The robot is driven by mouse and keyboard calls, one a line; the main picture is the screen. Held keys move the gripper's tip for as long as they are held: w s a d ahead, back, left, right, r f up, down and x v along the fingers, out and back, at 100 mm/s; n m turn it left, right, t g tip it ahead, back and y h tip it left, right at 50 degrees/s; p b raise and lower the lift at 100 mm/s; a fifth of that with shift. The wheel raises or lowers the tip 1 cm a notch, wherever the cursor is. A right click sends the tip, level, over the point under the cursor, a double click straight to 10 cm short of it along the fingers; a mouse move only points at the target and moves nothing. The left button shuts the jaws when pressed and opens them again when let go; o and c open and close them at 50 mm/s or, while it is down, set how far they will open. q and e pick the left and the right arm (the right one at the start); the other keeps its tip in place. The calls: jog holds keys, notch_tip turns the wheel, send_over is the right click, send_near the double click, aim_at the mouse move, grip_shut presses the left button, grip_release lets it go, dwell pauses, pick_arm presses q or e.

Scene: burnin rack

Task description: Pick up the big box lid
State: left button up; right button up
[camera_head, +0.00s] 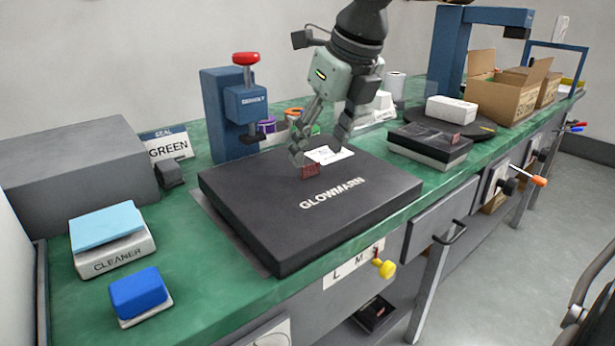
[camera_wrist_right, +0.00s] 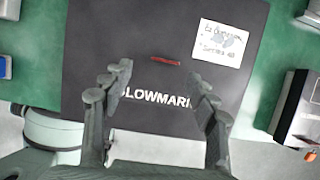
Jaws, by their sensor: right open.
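The big box lid (camera_head: 270,215) is a flat black slab lettered GLOWMARN, lying on the green bench. A small red tab (camera_head: 310,171) stands on its top towards the far side. The lid (camera_wrist_right: 100,40) and the red tab (camera_wrist_right: 165,61) also show in the wrist view. My right gripper (camera_head: 320,148) is over the lid's far part, with its fingers spread and nothing between them. In the wrist view my right gripper (camera_wrist_right: 160,78) has one finger on each side of the tab's line, nearer the lettering. Contact with the lid cannot be told. My left gripper is not in view.
A white card (camera_wrist_right: 226,42) lies on the lid beside the tab. A blue press (camera_head: 228,115) with a red knob stands behind the lid. A smaller black-lidded box (camera_head: 430,141) is to the right. A cleaner block (camera_head: 115,255) and a blue pad (camera_head: 138,292) lie left.

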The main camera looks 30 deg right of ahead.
aim_at(312, 165)
jog(key=x, duration=0.4)
jog(key=shift+w+d+f, duration=0.25)
jog(key=shift+w+d, duration=0.05)
jog(key=shift+w, duration=0.1)
jog(key=c, duration=1.3)
jog(key=shift+r, duration=0.15)
jog(key=shift+c, duration=0.2)
